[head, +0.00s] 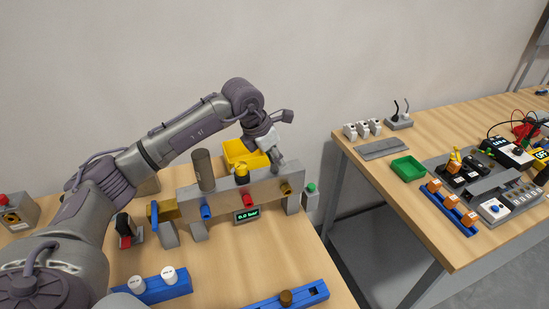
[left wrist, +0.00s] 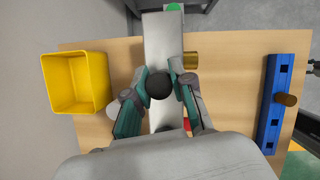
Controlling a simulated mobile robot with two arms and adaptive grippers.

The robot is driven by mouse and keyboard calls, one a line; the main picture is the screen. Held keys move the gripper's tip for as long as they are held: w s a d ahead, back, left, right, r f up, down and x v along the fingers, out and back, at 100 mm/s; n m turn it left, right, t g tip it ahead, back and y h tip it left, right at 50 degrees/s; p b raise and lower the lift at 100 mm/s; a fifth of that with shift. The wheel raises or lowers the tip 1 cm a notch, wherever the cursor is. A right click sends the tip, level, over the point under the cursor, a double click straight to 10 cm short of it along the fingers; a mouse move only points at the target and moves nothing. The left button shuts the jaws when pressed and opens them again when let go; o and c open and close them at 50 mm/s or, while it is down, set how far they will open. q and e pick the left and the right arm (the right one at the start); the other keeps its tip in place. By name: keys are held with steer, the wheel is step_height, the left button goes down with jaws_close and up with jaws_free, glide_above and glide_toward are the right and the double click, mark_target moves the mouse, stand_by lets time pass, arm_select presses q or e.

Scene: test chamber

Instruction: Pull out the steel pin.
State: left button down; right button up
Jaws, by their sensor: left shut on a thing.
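A long grey block (head: 222,198) stands raised on supports on the wooden table. My left gripper (head: 279,168) comes down from above onto its right part. In the left wrist view its fingers (left wrist: 161,84) are shut on a dark round knob (left wrist: 160,87) above the block (left wrist: 164,40). The knob seems to be the top of the steel pin; no steel shaft shows. In the head view the gripper hides the knob. My right gripper is not in view.
A yellow bin (head: 236,149) stands behind the block. A grey cylinder (head: 203,168) rises on the left, and a display (head: 246,215) reads 6.0 bar. Blue racks (head: 318,291) lie in front. A second table (head: 402,210) at right carries a green tray (head: 408,169).

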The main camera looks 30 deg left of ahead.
arm_select(q)
steer(key=c, duration=1.7)
jaws_free()
jaws_close()
steer(key=shift+w+r, duration=0.15)
steer(key=shift+r, duration=0.2)
steer(key=shift+w+a+r+p, duration=0.1)
steer(key=shift+r+p, duration=0.25)
steer(key=shift+r, duration=0.2)
steer(key=shift+r, duration=0.2)
